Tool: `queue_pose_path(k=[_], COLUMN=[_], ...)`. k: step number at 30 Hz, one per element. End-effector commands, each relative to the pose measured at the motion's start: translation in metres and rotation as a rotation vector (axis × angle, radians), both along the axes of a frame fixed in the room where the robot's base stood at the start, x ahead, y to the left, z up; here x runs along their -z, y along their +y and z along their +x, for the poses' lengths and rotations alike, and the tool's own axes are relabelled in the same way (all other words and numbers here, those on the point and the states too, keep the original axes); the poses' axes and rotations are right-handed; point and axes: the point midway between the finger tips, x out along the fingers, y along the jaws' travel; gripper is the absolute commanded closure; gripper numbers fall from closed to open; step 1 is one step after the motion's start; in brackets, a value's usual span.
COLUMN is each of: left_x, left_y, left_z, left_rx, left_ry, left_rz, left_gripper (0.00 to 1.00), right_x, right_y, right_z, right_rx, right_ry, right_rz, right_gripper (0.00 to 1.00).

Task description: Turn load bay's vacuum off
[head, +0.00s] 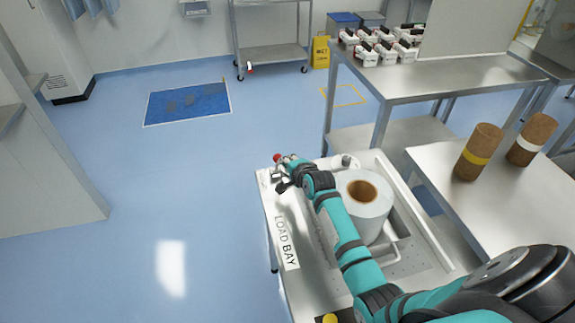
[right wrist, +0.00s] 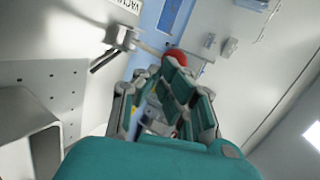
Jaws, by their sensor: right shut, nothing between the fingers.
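The load bay (head: 289,260) is a white bench with a "LOAD BAY" label, seen in the head view. At its far left corner is a red ball knob (head: 277,157). In the right wrist view the red knob (right wrist: 175,56) seems to end a thin rod from a metal block (right wrist: 122,38), beside a partly cut-off "VACUUM" label (right wrist: 126,5). My right gripper (head: 284,173) is at that corner. In the wrist view its fingers (right wrist: 177,85) are closed together, empty, and partly cover the knob; I cannot tell whether they touch it. My left gripper is not in view.
A large white roll (head: 368,208) stands on the load bay beside my right forearm. A steel table (head: 515,200) with two brown rolls is at the right. A shelf table (head: 400,85) with several small boxes stands behind. Open blue floor lies left.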

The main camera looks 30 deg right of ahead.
Motion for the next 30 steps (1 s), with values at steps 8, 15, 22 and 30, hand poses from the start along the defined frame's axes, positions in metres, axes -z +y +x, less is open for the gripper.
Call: queue_pose_path(k=[8,15,22,30], left_x=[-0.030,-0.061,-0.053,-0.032], left_y=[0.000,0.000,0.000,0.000], left_z=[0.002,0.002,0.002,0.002], left_rx=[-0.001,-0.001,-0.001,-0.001], left_ry=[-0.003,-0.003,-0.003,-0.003], left_rz=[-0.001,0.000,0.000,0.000], left_gripper=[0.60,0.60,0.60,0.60], right_x=[-0.015,-0.026,-0.023,-0.019], right_y=[-0.003,-0.008,-0.013,-0.018], right_z=[0.011,0.032,0.053,0.068], right_rx=[0.001,0.001,0.000,-0.001], right_ry=[0.087,0.265,0.447,0.568], right_rz=[0.022,0.070,0.117,0.147], right_gripper=[1.00,1.00,1.00,1.00])
